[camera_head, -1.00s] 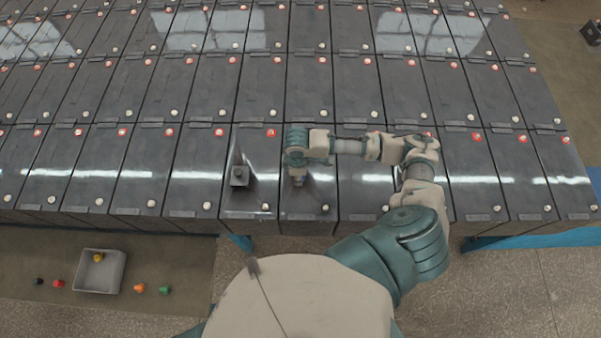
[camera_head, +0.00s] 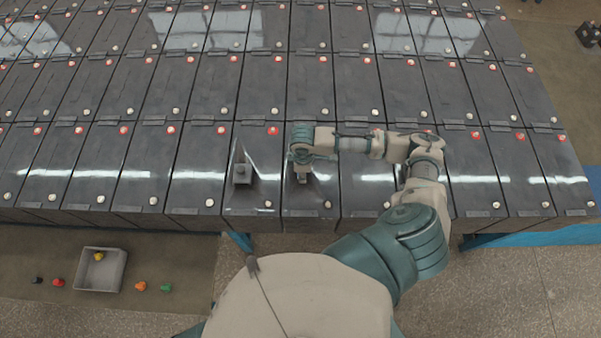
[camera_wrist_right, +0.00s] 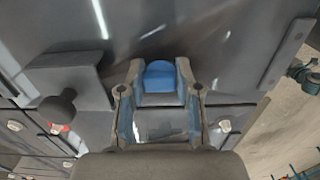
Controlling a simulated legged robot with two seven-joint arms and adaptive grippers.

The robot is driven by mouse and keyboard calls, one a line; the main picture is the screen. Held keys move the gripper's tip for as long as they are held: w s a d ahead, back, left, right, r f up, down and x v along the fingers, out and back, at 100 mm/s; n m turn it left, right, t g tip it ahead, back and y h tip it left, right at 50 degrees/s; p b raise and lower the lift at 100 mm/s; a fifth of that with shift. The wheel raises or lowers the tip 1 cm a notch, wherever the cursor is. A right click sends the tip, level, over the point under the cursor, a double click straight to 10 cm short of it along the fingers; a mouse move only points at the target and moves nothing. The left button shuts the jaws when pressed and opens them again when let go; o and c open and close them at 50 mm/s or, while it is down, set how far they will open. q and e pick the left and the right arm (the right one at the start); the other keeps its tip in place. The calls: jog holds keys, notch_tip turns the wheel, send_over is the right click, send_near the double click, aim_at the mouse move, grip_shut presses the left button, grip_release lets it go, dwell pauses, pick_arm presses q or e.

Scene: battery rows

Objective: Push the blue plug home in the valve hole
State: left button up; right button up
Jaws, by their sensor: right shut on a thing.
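The blue plug (camera_wrist_right: 159,76) shows in the right wrist view as a rounded blue piece between the fingertips. My right gripper (camera_wrist_right: 160,88) is shut on it. In the head view my right gripper (camera_head: 303,178) points down over the front-row battery right of the one with a dark upright block, and my wrist covers much of it. The plug cannot be made out in the head view. The valve hole is hidden behind the gripper and plug, so I cannot tell how deep the plug sits. My left gripper is not in view.
A dark block (camera_head: 242,174) stands on the battery left of my gripper; a block with a round knob (camera_wrist_right: 58,107) shows in the wrist view. A grey tray (camera_head: 118,274) on the floor holds a yellow plug (camera_head: 99,256). Black, red, orange and green plugs lie beside it.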

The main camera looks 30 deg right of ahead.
jog(key=shift+d+f, duration=0.15)
jog(key=shift+d, duration=0.15)
jog(key=o, duration=1)
jog(key=shift+c, duration=0.2)
jog(key=shift+o, duration=1.1)
jog(key=shift+w+d+f, duration=0.1)
jog(key=shift+w+d, duration=0.05)
jog(key=shift+d, duration=0.05)
jog(key=shift+o, duration=0.3)
jog(key=o, duration=0.4)
jog(key=shift+o, duration=0.2)
jog(key=shift+a+r, duration=0.2)
jog(key=shift+a, duration=0.15)
